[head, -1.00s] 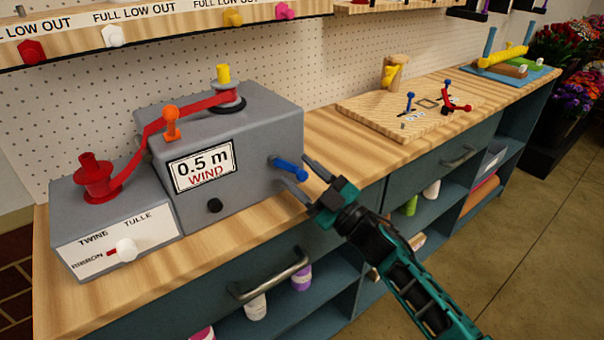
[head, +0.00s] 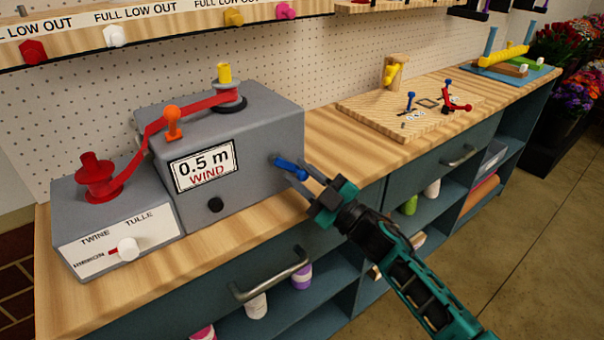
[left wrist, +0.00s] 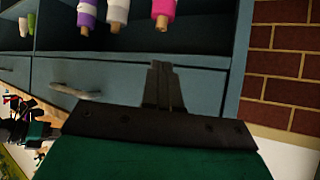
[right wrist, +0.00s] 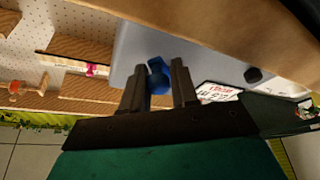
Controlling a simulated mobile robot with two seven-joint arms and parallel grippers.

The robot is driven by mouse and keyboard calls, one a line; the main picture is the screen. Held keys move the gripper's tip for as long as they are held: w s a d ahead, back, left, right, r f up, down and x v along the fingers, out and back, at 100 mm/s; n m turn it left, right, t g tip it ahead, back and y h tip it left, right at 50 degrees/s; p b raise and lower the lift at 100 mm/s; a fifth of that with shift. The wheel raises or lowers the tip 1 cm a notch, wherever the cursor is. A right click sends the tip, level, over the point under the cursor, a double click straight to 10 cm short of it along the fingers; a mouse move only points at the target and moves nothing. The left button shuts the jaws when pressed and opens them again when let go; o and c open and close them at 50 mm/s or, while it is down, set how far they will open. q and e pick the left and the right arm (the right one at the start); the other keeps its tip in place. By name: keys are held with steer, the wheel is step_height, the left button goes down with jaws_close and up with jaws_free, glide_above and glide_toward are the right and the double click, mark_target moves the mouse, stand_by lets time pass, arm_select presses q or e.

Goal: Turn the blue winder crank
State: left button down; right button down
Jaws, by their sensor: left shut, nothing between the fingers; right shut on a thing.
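The blue winder crank (head: 290,168) sticks out of the right side of the grey winder box (head: 262,120), whose sign reads "0.5 m WIND". My right gripper (head: 311,187) is at the crank's outer end, its fingers closed on it. In the right wrist view the blue crank (right wrist: 158,78) shows between the two fingertips of my right gripper (right wrist: 160,88). My left gripper (left wrist: 163,85) shows only in the left wrist view. It is shut and empty, in front of the teal cabinet front.
The winder stands on a wooden counter (head: 335,150). A red ribbon (head: 150,130) runs from the red spool (head: 97,178) over the box. A wooden board (head: 430,105) with small hooks lies farther right. A drawer handle (head: 270,273) juts out below the counter edge.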

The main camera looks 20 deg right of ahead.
steer(key=n, duration=0.1)
steer(key=r+n, duration=0.1)
steer(key=d+r+n+g+p, duration=0.1)
steer(key=shift+w+y, duration=0.25)
steer(key=shift+y, duration=0.05)
steer(key=c, duration=0.9)
jaws_free()
steer(key=shift+s+f, duration=0.1)
steer(key=shift+c, duration=0.2)
steer(key=shift+a+f, duration=0.1)
steer(key=shift+f, duration=0.05)
steer(key=shift+s+f, duration=0.1)
steer(key=shift+s+d+f, duration=0.1)
steer(key=shift+s+d, duration=0.1)
steer(key=shift+d, duration=0.05)
steer(key=b+v, duration=0.1)
steer(key=v, duration=1.1)
steer(key=shift+r, duration=0.2)
steer(key=shift+d, duration=0.15)
